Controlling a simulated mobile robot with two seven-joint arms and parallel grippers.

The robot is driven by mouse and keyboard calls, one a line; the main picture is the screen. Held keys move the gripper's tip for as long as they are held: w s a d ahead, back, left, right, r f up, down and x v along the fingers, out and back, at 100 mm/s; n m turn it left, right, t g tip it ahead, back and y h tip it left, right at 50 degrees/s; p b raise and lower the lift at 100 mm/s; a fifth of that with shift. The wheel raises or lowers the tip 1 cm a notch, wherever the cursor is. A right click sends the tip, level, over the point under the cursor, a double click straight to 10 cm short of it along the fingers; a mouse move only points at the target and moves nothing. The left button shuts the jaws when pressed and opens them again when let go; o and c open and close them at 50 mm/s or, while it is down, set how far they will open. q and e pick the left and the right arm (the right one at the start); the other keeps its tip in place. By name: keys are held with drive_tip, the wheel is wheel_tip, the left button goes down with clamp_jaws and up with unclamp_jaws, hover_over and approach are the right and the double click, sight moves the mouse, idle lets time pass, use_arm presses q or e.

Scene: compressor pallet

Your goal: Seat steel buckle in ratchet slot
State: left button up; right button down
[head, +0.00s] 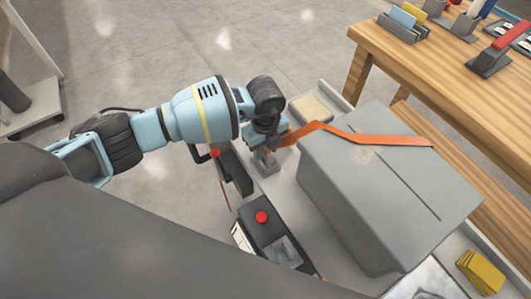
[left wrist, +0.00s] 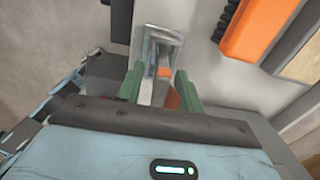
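My left gripper (head: 265,160) points down at the near-left edge of the pallet, left of the grey compressor box. In the left wrist view its two green fingers (left wrist: 159,84) close in on the narrow steel buckle (left wrist: 150,88), with bits of orange strap (left wrist: 171,97) beside it. The steel ratchet (left wrist: 163,42) with its slot lies just past the fingertips, in line with the buckle. I cannot tell whether the buckle is inside the slot. In the head view the orange strap (head: 365,138) runs from the gripper over the box. My right gripper is not in view.
The large grey box (head: 390,190) stands close to the right of my gripper. A control box with a red button (head: 262,217) sits nearer me. A yellow stack (head: 481,271) lies at lower right. A wooden bench (head: 425,55) holding tools stands behind.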

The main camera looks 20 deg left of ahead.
use_arm(q)
clamp_jaws()
drive_tip(key=shift+r, duration=0.1)
idle(0.3)
drive_tip(key=shift+r, duration=0.5)
drive_tip(key=s+a+r, duration=0.2)
drive_tip(key=s+a, duration=0.1)
drive_tip(key=s, duration=0.4)
drive_tip(key=s+a+r+p, duration=0.1)
drive_tip(key=s+a+r, duration=0.1)
drive_tip(key=s, duration=0.5)
drive_tip(key=shift+s+a, duration=0.35)
drive_tip(key=shift+a, duration=0.25)
